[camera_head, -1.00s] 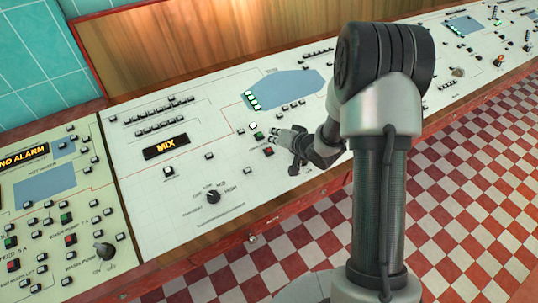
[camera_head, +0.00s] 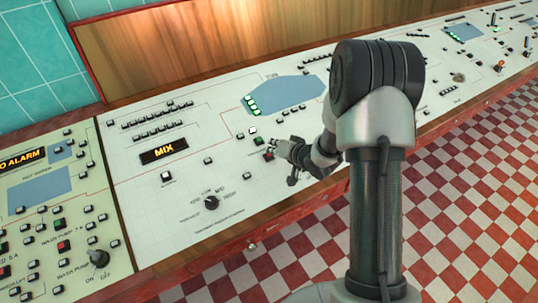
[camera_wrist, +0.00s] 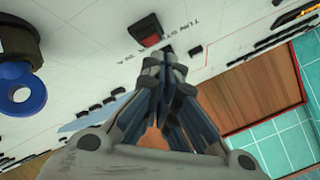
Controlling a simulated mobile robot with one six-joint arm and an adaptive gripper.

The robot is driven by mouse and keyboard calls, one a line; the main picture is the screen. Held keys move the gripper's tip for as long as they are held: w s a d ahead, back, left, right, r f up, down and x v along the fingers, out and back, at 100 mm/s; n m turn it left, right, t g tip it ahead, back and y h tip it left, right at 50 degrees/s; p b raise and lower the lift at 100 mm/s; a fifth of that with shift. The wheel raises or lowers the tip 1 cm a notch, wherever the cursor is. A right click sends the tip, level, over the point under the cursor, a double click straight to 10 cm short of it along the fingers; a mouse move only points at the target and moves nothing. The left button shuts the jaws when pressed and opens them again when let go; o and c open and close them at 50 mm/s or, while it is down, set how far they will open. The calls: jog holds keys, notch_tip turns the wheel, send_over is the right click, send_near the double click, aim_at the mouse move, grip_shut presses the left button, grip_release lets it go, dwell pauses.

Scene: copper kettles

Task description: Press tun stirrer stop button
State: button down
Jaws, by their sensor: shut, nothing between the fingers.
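A red button (camera_head: 268,155) sits on the white control panel, just below a green button (camera_head: 258,140) in the head view. In the wrist view the red button (camera_wrist: 150,32), in a black housing, lies beside lettering that seems to read "TUN STIRRER". My gripper (camera_wrist: 172,60) is shut and empty, its fingertips close to the red button but apart from it in that picture. In the head view my gripper (camera_head: 272,146) is right beside the red button and partly covers the panel there. I cannot tell the fingertips' height above the panel.
A white lit button (camera_head: 252,130) is above the green one. A blue-grey screen (camera_head: 288,93) with green lights lies behind. A wooden backboard (camera_head: 200,45) borders the panel.

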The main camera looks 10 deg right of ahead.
jog(key=shift+f, duration=0.1)
dwell(0.7)
jog(key=shift+w+f, duration=0.1)
jog(key=shift+f, duration=0.25)
jog(key=shift+f+b, duration=0.35)
jog(key=shift+b, duration=0.05)
dwell(0.6)
jog(key=shift+r, duration=0.15)
jog(key=shift+r+p, duration=0.65)
jog(key=shift+p, duration=0.05)
jog(key=shift+s+d+r+p, duration=0.1)
jog(key=shift+s+r+p, duration=0.1)
jog(key=shift+r+p, duration=0.55)
jog(key=shift+s+r+p, duration=0.2)
jog(key=shift+r+p, duration=0.5)
jog(key=shift+r, duration=0.2)
jog(key=shift+s+d+r+p, duration=0.1)
jog(key=shift+s+r+p, duration=0.1)
jog(key=shift+r+p, duration=0.55)
jog(key=shift+r, duration=0.1)
